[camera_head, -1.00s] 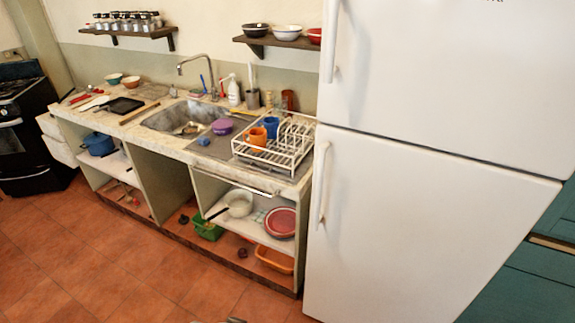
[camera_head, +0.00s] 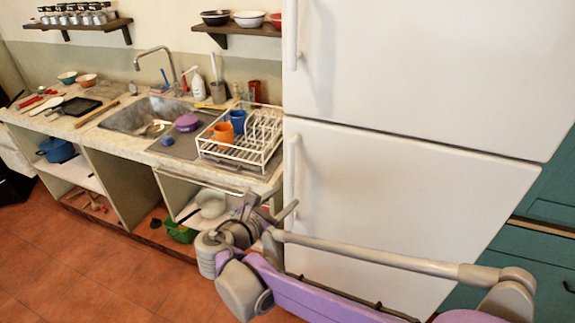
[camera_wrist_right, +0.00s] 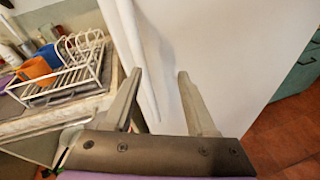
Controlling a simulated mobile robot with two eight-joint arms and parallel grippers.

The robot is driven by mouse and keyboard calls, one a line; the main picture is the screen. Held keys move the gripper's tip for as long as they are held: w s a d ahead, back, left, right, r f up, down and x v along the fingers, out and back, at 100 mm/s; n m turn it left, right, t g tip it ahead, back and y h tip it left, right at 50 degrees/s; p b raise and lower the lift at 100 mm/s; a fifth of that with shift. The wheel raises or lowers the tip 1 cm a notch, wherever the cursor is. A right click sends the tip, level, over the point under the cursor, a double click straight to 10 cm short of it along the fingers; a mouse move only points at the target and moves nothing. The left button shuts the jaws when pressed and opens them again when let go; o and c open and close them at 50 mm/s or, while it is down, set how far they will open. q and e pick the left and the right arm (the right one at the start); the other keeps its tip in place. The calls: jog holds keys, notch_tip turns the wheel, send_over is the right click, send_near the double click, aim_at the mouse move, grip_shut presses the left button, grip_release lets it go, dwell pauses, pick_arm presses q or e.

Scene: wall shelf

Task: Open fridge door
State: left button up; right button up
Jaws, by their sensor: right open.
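The white fridge (camera_head: 400,200) stands right of the counter with its upper and lower doors shut. The lower door has a vertical white handle (camera_head: 294,165) near its left edge; the upper door has a similar handle (camera_head: 296,30). My right gripper (camera_head: 273,205) is open and empty, low in front of the lower handle's bottom end. In the right wrist view, the open fingers (camera_wrist_right: 160,76) point toward the fridge's left edge, and a long white bar, seemingly the handle (camera_wrist_right: 148,85), shows between them. Contact cannot be told. My left gripper is not in view.
A counter left of the fridge carries a white dish rack (camera_head: 240,150) with an orange mug (camera_head: 222,133) and a blue mug (camera_head: 238,121), close to the right gripper. Teal cabinets (camera_head: 540,200) stand right of the fridge. Tiled floor (camera_head: 80,270) is open in front.

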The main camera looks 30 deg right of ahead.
aim_at(289, 165)
jog(key=w+a+r+n+t+h, duration=0.1)
jog(key=w+a+r+n+h, duration=0.1)
jog(key=w+r+n, duration=0.1)
jog(key=p+x, duration=0.1)
jog(key=x, duration=0.9)
jog(key=shift+w+d+r, duration=0.1)
jog(key=shift+w+d, duration=0.1)
grip_shut()
dwell(1.0)
